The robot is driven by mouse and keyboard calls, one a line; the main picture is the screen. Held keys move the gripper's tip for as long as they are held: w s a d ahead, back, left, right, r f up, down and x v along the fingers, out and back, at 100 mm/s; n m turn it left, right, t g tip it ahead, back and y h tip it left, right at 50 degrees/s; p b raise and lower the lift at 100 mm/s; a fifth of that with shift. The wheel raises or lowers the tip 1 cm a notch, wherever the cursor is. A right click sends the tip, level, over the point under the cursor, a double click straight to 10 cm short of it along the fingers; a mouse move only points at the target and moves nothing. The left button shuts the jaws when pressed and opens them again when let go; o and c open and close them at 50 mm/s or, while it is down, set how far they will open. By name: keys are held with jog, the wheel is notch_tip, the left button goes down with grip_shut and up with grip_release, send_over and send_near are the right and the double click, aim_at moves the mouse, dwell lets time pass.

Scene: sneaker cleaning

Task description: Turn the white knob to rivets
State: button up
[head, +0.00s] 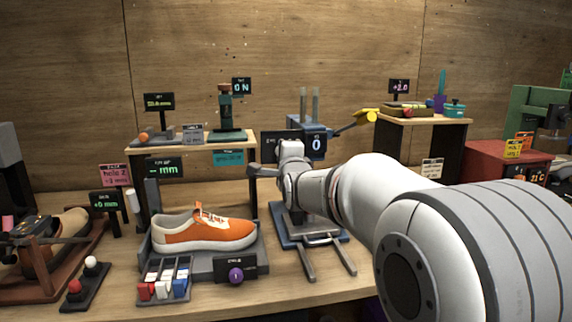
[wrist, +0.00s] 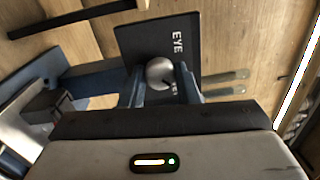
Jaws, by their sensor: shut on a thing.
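The white knob (wrist: 160,72) shows in the wrist view as a round pale ball in front of a dark panel (wrist: 182,28) lettered "EYE"; the rest of the lettering is covered. My gripper (wrist: 162,88) is shut on the knob, with one finger on each side of it. In the head view my gripper (head: 268,172) is at the blue press (head: 312,133), whose display reads 0. There the knob is hidden by my gripper and wrist. I cannot read which setting the knob points to.
An orange sneaker (head: 205,232) sits on a grey stand left of the press. A switch block (head: 165,280) and a purple knob (head: 236,274) are in front of it. A raised shelf (head: 190,148) stands behind. A yellow-tipped lever (head: 366,116) sticks out right of the press.

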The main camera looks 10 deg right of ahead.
jog(key=shift+m+b, duration=0.75)
jog(key=shift+m, duration=0.25)
jog(key=o, duration=1)
jog(key=shift+c, duration=0.2)
jog(key=s, duration=0.7)
jog(key=shift+s+f, duration=0.2)
jog(key=shift+s, duration=0.2)
